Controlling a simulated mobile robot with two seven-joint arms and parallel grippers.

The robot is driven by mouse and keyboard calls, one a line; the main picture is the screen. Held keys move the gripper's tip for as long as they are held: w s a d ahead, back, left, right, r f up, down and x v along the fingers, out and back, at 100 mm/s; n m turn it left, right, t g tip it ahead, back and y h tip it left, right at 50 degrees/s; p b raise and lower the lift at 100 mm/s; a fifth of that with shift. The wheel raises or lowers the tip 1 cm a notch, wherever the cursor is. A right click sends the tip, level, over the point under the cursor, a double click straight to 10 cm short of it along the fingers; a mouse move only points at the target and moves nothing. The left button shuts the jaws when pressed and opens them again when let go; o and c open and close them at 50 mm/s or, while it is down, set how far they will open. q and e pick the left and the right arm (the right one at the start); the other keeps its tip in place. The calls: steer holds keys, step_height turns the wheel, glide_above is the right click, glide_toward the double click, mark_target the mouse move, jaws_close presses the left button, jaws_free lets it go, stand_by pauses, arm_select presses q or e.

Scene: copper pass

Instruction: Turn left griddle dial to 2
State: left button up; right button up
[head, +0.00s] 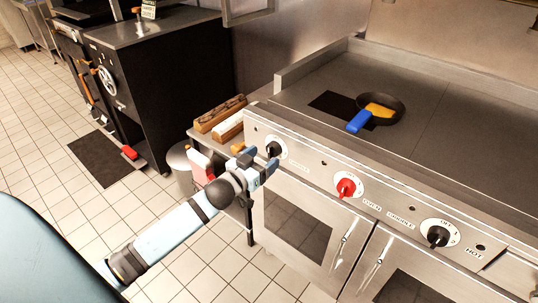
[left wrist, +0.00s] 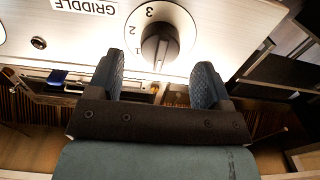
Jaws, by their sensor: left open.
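The left griddle dial (head: 274,149), a black knob on a white round plate, sits at the left end of the steel front panel. My left gripper (head: 267,168) is open just in front of it, partly covering the plate. In the left wrist view the black knob (left wrist: 160,46) lies ahead of and between the two spread blue fingers of the gripper (left wrist: 157,82), with nothing held. The numbers 3, 2 and 1 show on the plate's left side. A pale mark shows on the knob's lower part; I cannot tell its exact setting. My right gripper is not in view.
A red oven dial (head: 346,188) and another black dial (head: 437,237) are farther right on the panel. A pan (head: 380,107) with a blue handle stands on the griddle top (head: 440,110). A side shelf with wooden-looking blocks (head: 220,112) is left of the griddle.

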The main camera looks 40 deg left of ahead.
mark_target(269, 153)
arm_select(q)
steer(key=shift+w+d, duration=0.1)
steer(key=shift+w, duration=1.5)
steer(key=c, duration=0.9)
steer(key=shift+c, duration=0.2)
